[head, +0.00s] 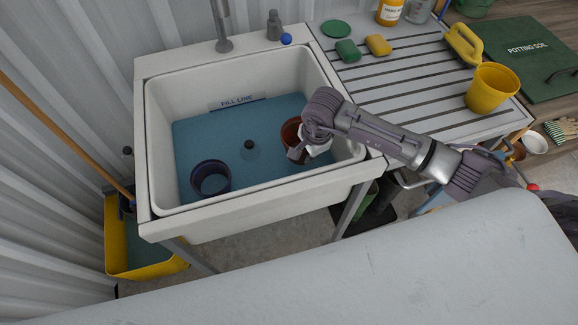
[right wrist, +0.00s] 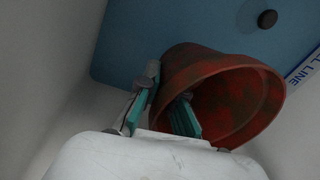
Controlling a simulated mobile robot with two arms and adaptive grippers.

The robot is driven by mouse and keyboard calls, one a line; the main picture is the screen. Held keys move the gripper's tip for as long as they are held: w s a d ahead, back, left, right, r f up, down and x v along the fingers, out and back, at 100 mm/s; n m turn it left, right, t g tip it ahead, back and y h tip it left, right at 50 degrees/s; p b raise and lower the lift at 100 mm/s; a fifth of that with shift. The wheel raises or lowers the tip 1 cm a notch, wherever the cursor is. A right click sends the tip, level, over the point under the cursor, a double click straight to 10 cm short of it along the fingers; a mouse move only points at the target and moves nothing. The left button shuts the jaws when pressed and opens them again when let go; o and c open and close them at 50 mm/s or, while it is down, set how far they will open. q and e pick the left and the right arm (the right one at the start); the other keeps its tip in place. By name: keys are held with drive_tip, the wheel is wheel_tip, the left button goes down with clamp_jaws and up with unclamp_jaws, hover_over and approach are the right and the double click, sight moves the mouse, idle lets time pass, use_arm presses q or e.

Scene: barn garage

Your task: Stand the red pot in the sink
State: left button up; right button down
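The red pot (head: 290,134) is inside the white sink (head: 158,120), at its right side over the blue floor. It is an empty, rusty-red pot, and its open mouth shows large in the right wrist view (right wrist: 240,92). My right gripper (head: 297,151) reaches down into the sink at the pot's near side. In the right wrist view its teal-padded fingers (right wrist: 167,108) straddle the pot's wall, one outside and one inside, close together on it. The hand hides part of the pot. I cannot tell whether its base touches the sink floor. My left gripper is out of view.
A dark blue pot (head: 211,178) stands at the sink's front left. The dark drain plug (head: 249,145) is mid-floor. The faucet (head: 222,30) is behind. A slatted draining board (head: 400,75) on the right holds a yellow cup (head: 491,90) and sponges. The sink's middle is clear.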

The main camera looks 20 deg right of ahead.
wheel_tip(320, 180, down, 8)
drive_tip(key=shift+f+p, duration=0.15)
drive_tip(key=shift+p, duration=0.15)
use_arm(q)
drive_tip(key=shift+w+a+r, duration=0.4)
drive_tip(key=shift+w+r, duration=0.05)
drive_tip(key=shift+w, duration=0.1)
use_arm(e)
drive_tip(key=shift+f, duration=0.2)
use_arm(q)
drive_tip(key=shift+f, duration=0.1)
use_arm(e)
drive_tip(key=c, duration=1.8)
unclamp_jaws()
drive_tip(key=shift+f, duration=0.15)
drive_tip(key=o, duration=0.5)
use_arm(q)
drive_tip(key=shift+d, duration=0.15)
